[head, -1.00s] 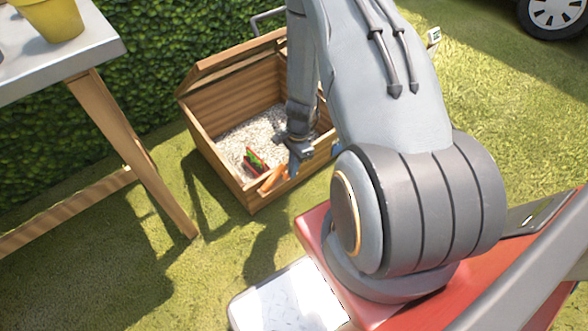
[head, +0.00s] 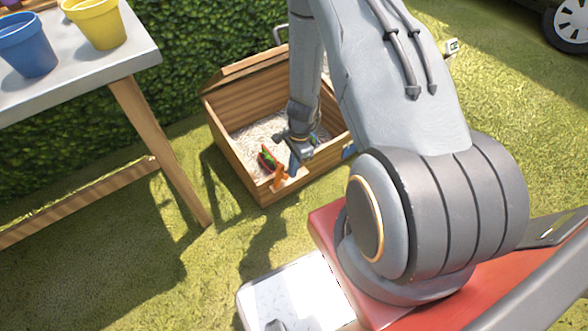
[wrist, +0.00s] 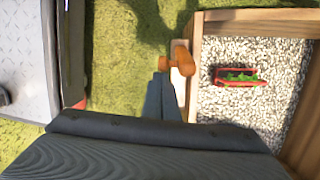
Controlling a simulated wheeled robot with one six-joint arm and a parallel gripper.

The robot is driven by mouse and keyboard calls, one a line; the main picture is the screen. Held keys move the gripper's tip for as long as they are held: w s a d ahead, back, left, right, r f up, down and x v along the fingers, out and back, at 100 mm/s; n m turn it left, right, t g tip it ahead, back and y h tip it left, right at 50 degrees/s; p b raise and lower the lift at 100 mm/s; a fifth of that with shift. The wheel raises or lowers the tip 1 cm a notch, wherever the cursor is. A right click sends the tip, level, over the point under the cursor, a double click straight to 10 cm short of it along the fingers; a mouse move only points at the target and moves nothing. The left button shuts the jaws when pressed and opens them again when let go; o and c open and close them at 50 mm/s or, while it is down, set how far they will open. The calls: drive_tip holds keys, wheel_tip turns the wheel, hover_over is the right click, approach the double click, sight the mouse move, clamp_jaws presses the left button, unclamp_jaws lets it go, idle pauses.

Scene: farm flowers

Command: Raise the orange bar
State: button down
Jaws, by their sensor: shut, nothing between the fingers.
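The orange bar (head: 280,177) is at the near-left edge of a wooden box (head: 232,166) in the head view. In the wrist view the orange bar (wrist: 182,62) shows a rounded end over a pale strip along the box's outer side. My gripper (head: 294,165) is pointed down beside the bar, on its right in the head view. In the wrist view my gripper's dark fingers (wrist: 163,95) are together and empty, close to the bar's near end. I cannot tell whether they touch it.
The box holds pale gravel (wrist: 245,106) and a red container with green plants (wrist: 240,78). A grey table (head: 85,62) with a blue pot (head: 28,48) and a yellow pot (head: 95,24) stands left. A hedge (head: 185,60) is behind. Grass in front of the box is open.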

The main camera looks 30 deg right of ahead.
drive_tip(key=shift+r+p, duration=0.4)
drive_tip(key=shift+r, duration=0.2)
drive_tip(key=a+r+p, duration=0.3)
drive_tip(key=a+r, duration=0.1)
drive_tip(key=r, duration=0.4)
drive_tip(key=shift+s+r, duration=0.25)
drive_tip(key=shift+s, duration=0.1)
drive_tip(key=shift+a, duration=0.1)
idle(0.3)
